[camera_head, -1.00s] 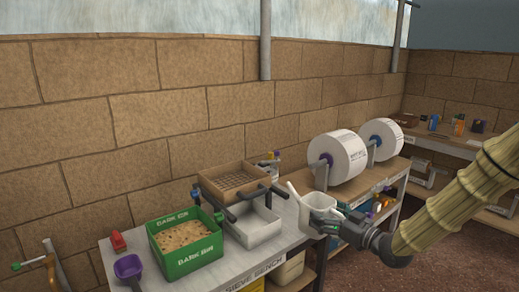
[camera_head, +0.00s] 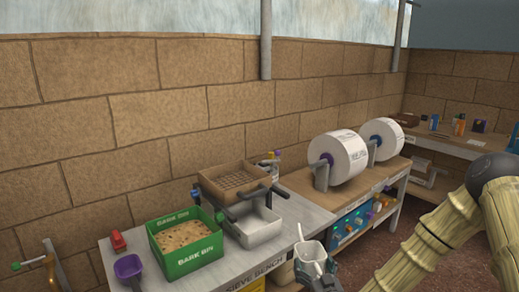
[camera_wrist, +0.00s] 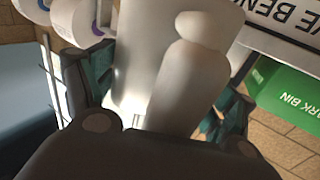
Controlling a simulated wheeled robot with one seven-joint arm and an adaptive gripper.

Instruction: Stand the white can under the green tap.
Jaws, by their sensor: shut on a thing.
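The white can (camera_head: 309,252) has a thin white spout or stick-like part rising at its left side. My gripper (camera_head: 318,277) is shut on the can and holds it off the front edge of the sieve bench. The wrist view shows the can (camera_wrist: 130,60) filling the space between the dark fingers of my gripper (camera_wrist: 155,100). The green tap (camera_head: 17,266) is at the lower left of the head view, a brass-coloured fitting with a green end, far left of the can. The place under it is cut off by the picture edge.
The sieve bench (camera_head: 190,285) carries a green bark bin (camera_head: 195,262), a purple scoop (camera_head: 128,267), a red object (camera_head: 117,241), a brown sieve (camera_head: 225,197) and a white tray (camera_head: 262,236). A shelf with large white rolls (camera_head: 345,158) stands to the right. Brown floor is open at the right.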

